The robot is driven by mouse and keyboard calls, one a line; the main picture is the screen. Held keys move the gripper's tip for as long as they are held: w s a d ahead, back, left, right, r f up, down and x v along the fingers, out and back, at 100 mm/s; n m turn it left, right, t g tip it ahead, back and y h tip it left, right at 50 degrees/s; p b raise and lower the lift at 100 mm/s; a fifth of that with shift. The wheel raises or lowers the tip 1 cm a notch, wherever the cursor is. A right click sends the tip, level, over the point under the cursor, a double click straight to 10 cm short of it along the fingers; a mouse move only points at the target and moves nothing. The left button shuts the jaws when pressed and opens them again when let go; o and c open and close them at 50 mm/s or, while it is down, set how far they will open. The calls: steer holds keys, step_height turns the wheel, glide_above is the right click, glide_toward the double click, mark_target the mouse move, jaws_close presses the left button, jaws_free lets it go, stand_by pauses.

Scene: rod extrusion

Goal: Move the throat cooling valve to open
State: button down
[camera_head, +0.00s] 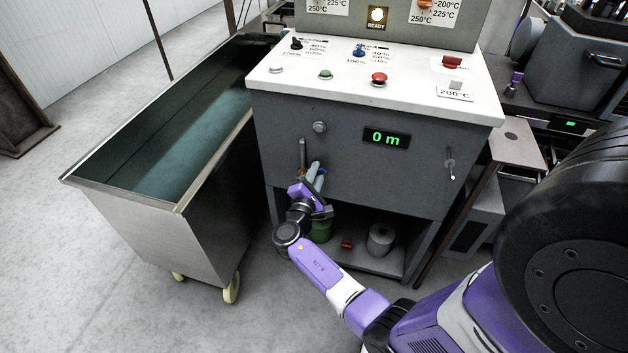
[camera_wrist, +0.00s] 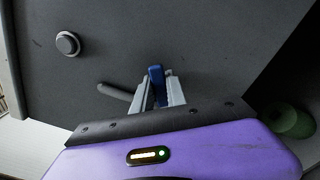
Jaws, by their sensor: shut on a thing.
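The throat cooling valve shows as a blue lever (camera_wrist: 156,74) on the dark grey front panel of the machine. My gripper (camera_head: 318,184) is at the lower left of that panel. In the wrist view my gripper (camera_wrist: 158,92) has its two pale fingers on either side of the blue lever, shut on it. The lever's tip shows between the fingers. The rest of the valve body is hidden by the fingers and the gripper. A grey rod (camera_head: 302,155) stands up beside the gripper and also shows in the wrist view (camera_wrist: 115,91).
A large metal trough on wheels (camera_head: 150,235) stands close on the left. A round knob (camera_head: 319,127) and a "0 m" display (camera_head: 386,138) are on the panel above. A green container (camera_head: 321,231) and a grey roll (camera_head: 381,240) are on the shelf below.

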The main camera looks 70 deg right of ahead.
steer(key=shift+w+r+n, duration=0.2)
steer(key=shift+r+n, duration=0.05)
steer(key=shift+n, duration=0.25)
steer(key=shift+r+p, duration=0.1)
steer(key=shift+p, duration=0.2)
steer(key=shift+w+r+n+p, duration=0.25)
steer(key=shift+n+p, duration=0.25)
steer(key=shift+n, duration=0.1)
steer(key=shift+w+n, duration=0.15)
steer(key=shift+n, duration=0.25)
steer(key=shift+w+r+n+p, duration=0.35)
steer(key=shift+w+n+p, duration=0.1)
steer(key=shift+n+p, duration=0.5)
